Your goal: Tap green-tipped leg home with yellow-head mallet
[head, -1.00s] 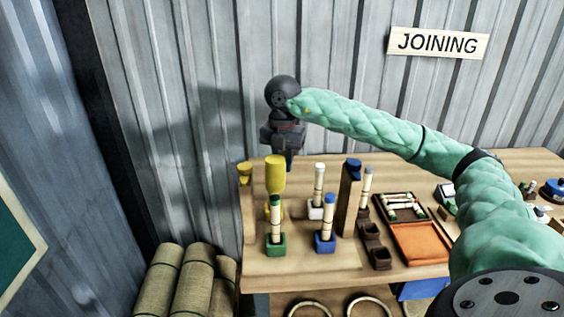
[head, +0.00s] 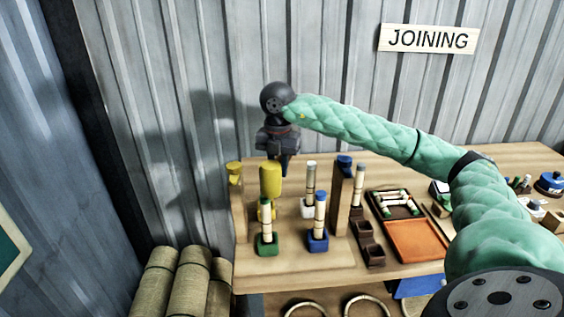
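The green-tipped leg (head: 267,219) stands upright in a green block (head: 265,246) near the left front of the bench. My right gripper (head: 284,168) points down just behind and right of the yellow head. Its fingers are small, dark and partly hidden, so I cannot tell whether they are open, shut or touching the mallet. My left gripper is not in view.
A blue-tipped leg (head: 319,216) in a blue block and a pale leg (head: 309,184) in a white block stand to the right. A wooden post (head: 341,200) with a blue top rises beside them. An orange tray (head: 416,240) lies further right. Rolled bundles (head: 188,285) stand left of the bench.

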